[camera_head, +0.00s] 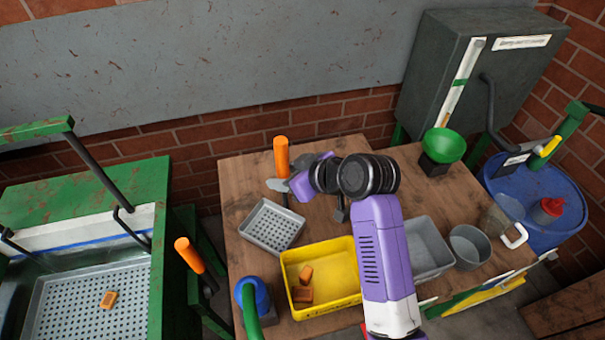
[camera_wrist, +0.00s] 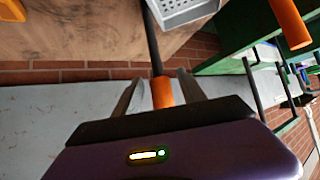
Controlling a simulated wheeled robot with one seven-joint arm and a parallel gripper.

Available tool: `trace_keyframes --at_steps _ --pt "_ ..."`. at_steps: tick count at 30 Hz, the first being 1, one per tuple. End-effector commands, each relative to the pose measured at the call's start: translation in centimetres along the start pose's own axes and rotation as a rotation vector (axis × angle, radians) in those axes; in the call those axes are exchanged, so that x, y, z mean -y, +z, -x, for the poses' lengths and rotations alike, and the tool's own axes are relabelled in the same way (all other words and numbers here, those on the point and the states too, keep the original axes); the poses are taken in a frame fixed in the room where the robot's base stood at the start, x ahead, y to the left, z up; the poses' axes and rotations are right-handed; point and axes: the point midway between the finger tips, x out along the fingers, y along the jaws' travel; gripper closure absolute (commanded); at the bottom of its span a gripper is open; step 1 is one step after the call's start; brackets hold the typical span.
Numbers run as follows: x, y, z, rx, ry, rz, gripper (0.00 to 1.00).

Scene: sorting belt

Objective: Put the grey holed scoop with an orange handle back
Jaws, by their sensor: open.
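The grey holed scoop (camera_head: 272,226) rests on the wooden table, left of the middle, with its orange handle (camera_head: 282,155) standing up behind it. In the wrist view a dark rod joins the scoop's pan (camera_wrist: 182,10) to the orange handle (camera_wrist: 162,93). My gripper (camera_head: 283,184) is open at the handle's lower end. In the wrist view my gripper's fingers (camera_wrist: 160,78) stand apart on both sides of the handle, with gaps visible. My arm covers part of the table behind the yellow tray.
A yellow tray (camera_head: 320,310) with orange-brown blocks, a grey bin (camera_head: 425,250), a grey round pot (camera_head: 469,246) and a green funnel (camera_head: 443,146) are on the table. A second orange handle (camera_head: 188,255) sticks up beside the green machine (camera_head: 85,190) at the left.

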Motion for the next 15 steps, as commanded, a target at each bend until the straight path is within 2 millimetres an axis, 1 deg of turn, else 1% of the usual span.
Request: trace_keyframes --at_steps 3,9,12,15 --pt "-0.1 0.1 2.5 -0.002 0.004 0.001 0.52" --pt "-0.1 0.0 6.5 -0.003 0.003 0.002 0.52" --pt "-0.1 0.0 8.1 -0.002 0.004 0.001 0.52" --pt "0.0 0.0 9.2 -0.002 0.002 0.001 0.52"
